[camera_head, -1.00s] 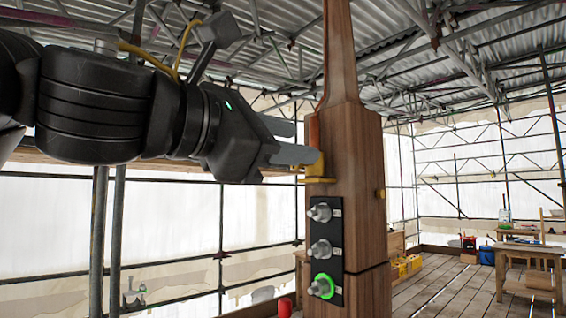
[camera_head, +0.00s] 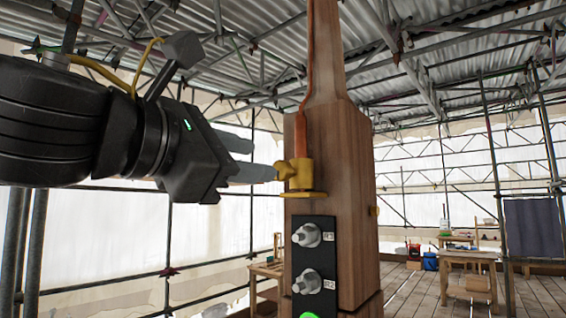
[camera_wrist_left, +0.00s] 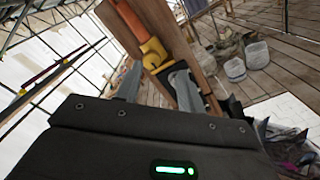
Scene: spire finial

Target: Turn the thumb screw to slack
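The yellow thumb screw (camera_head: 283,170) has a winged head and sticks out to the left of a yellow clamp (camera_head: 302,174) on the wooden spire post (camera_head: 325,150). In the left wrist view, the yellow clamp and screw area (camera_wrist_left: 153,52) lies just beyond the fingertips. My left gripper (camera_head: 262,158) is just left of the screw, its two grey fingers apart with nothing between them. The lower fingertip is very close to the screw; I cannot tell whether it touches. The fingers also show apart in the left wrist view (camera_wrist_left: 156,70). My right gripper is out of view.
An orange-brown strip (camera_head: 301,130) runs up the post from the clamp. Below the clamp is a black panel (camera_head: 314,262) with metal knobs and a green-lit part at the bottom. A workbench (camera_head: 468,258) stands at the back right. Scaffold poles surround the place.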

